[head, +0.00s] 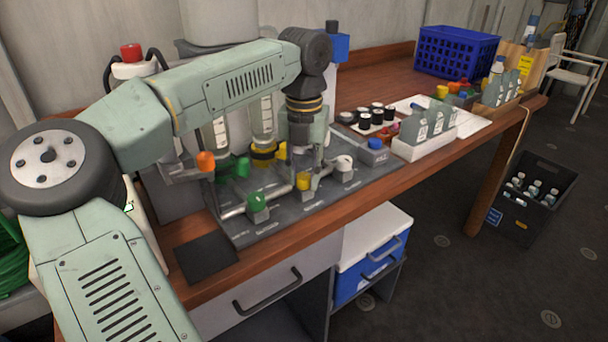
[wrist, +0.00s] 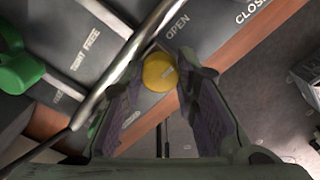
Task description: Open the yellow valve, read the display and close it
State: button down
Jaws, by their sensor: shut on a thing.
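The yellow valve (head: 303,181) sits on a pipe along the dark bench panel (head: 325,195). In the wrist view its round yellow knob (wrist: 159,72) lies between my fingertips. My gripper (head: 308,172) points down and is shut on the valve; its fingers (wrist: 166,62) flank the knob. The word OPEN is printed on the panel just beyond the knob, and CLOSE further right, partly cut off. I cannot make out a display reading in either view. My arm and gripper hide part of the panel's rear.
A green valve (head: 257,203) stands left of the yellow one, a white knob (head: 342,165) to its right. An orange knob (head: 206,161) and upright clear cylinders (head: 262,118) are behind. Bottles, black-capped jars (head: 376,115) and a blue crate (head: 456,52) stand further right.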

aim_at(304, 176)
jog(key=shift+n, duration=0.5)
jog(key=c, duration=1.2)
grip_release()
jog(key=shift+c, duration=0.2)
notch_tip(304, 176, up, 12)
